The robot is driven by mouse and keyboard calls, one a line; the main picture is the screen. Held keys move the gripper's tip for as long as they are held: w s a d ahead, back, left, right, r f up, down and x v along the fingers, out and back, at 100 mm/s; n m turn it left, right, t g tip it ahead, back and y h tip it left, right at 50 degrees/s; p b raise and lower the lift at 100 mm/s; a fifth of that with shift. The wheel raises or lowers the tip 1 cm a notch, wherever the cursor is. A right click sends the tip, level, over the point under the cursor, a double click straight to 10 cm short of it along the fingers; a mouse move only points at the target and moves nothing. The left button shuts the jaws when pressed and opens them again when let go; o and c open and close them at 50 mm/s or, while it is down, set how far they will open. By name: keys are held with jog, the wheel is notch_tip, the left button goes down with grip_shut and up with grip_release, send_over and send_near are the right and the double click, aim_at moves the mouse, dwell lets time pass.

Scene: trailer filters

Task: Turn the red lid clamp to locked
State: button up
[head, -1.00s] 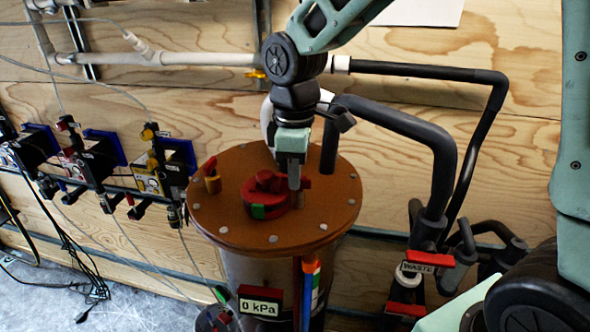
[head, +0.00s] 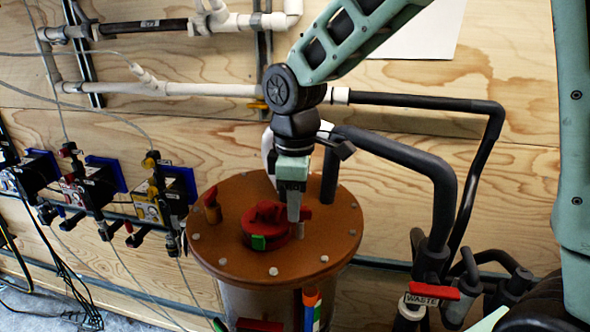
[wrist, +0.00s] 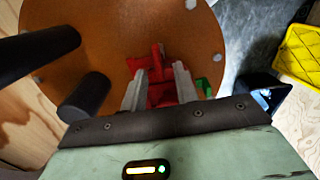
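The red lid clamp (head: 262,217) sits near the middle of the round orange-brown lid (head: 225,250) of a drum. It has a raised red handle and a green patch (head: 259,242) on its front side. My gripper (head: 294,212) points down at the clamp's right side, at the red handle end. In the wrist view the fingers of my gripper (wrist: 159,75) stand apart, one on each side of the clamp's red handle (wrist: 157,62), with gaps visible. Whether they touch it is unclear. The green patch (wrist: 203,86) shows right of the fingers there.
A small orange-red valve (head: 211,205) stands on the lid's left. Thick dark pipes (head: 405,165) run close behind and right of my gripper. A red WASTE handle (head: 434,290) is at lower right. Gauges with blue backs (head: 178,185) hang on the left wall.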

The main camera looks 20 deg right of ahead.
notch_tip(320, 180, up, 17)
jog(key=b, duration=0.3)
dwell(0.5)
jog(key=s+a+f+m+b, duration=0.1)
jog(key=s+a+f+b, duration=0.1)
jog(key=s+f, duration=0.5)
jog(key=s+a+f+m+b, duration=0.1)
jog(key=s+f+b, duration=0.2)
jog(key=s+f, duration=0.4)
jog(key=s+a+f+m+b, duration=0.2)
jog(key=s+f, duration=0.5)
jog(key=f, duration=0.9)
jog(key=shift+a+f+y+b, duration=0.3)
jog(key=shift+f+b, duration=0.1)
jog(key=shift+b, duration=0.35)
jog(key=shift+o, duration=0.3)
jog(key=shift+w, duration=0.1)
